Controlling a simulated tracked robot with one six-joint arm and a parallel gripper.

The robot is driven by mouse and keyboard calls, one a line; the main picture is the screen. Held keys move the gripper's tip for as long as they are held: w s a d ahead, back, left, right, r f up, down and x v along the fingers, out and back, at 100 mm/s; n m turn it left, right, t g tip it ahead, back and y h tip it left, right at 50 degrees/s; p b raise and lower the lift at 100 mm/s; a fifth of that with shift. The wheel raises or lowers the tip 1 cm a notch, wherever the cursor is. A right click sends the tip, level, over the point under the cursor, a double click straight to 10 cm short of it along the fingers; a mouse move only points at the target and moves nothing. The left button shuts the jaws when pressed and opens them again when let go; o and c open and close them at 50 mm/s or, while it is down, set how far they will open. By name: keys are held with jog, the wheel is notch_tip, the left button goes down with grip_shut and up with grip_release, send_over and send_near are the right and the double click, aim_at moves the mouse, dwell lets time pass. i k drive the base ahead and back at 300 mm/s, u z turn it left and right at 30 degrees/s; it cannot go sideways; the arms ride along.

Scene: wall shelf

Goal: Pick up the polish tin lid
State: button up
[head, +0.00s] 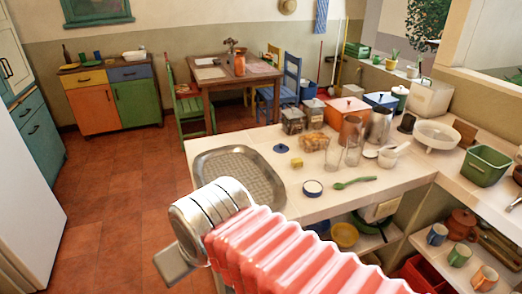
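A small round dark-blue piece with a pale middle (313,188) lies flat on the pale counter (330,206), near its front edge. It looks like a tin or its lid; I cannot tell which. A blue disc with a small knob (281,149) lies further back, beside the tray. My arm crosses the lower middle of the view, in front of the counter. Of my gripper (175,266) only a grey flat part shows at the arm's end, left of the counter and apart from both blue things. Its finger opening is hidden.
A metal tray (238,176) fills the counter's left end. A green spoon (354,182) lies right of the round piece. A yellow block (296,162), glass tumblers (334,158) and canisters (352,119) stand behind. Open shelves (455,276) are below at right.

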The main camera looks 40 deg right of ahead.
aim_at(281, 148)
jog(key=u, duration=1.4)
jog(key=k, duration=1.25)
jog(key=z, duration=2.15)
